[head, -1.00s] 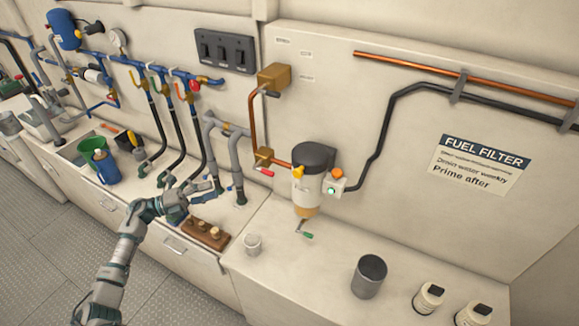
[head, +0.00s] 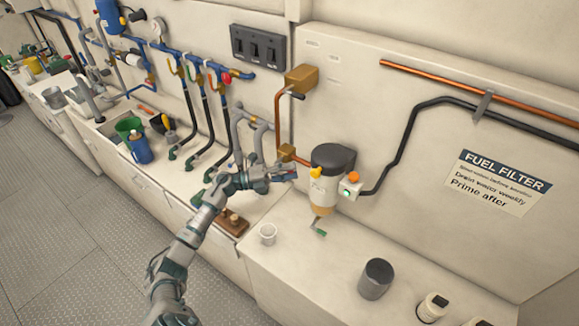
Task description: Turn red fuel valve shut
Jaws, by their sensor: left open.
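The brass fuel valve (head: 286,152) sits at the lower end of the copper pipe on the wall, left of the fuel filter (head: 325,185). Its red lever is hidden behind my left gripper in the head view. My left gripper (head: 287,173) is open, its fingers pointing right and overlapping the spot just below the valve body. I cannot tell whether the fingers touch the lever. My right gripper is not in view.
A filter with a black cap and yellow knob stands close right of the fingers. A white cup (head: 268,234), a grey metal cup (head: 375,279) and a wooden block with brass pieces (head: 231,224) stand below. Grey hoses (head: 238,130) rise just left of the valve.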

